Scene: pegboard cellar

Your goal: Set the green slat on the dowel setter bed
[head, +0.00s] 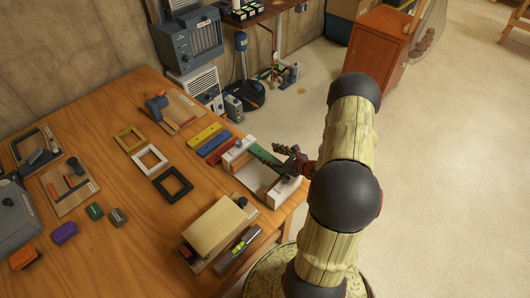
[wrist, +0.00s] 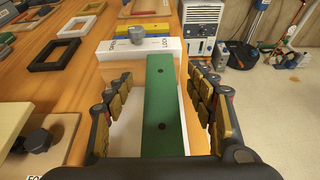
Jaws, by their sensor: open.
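The green slat (wrist: 162,105), a long flat bar with two dark holes, lies lengthwise between my fingers in the wrist view. In the head view the slat (head: 264,154) is partly hidden by my gripper. The dowel setter (head: 258,178) is a pale fixture with white end blocks at the table's right edge; its far block (wrist: 122,48) carries a grey knob. The slat is over its white bed (wrist: 133,128); I cannot tell whether it fully rests there. My gripper (head: 280,156) is open, its fingers (wrist: 163,108) apart on either side of the slat.
Yellow (head: 204,135), red and blue slats lie just left of the fixture. Three frames, including a black one (head: 172,184), lie farther left. A wooden block fixture (head: 215,228) and a level (head: 238,248) stand in front. Open floor lies right.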

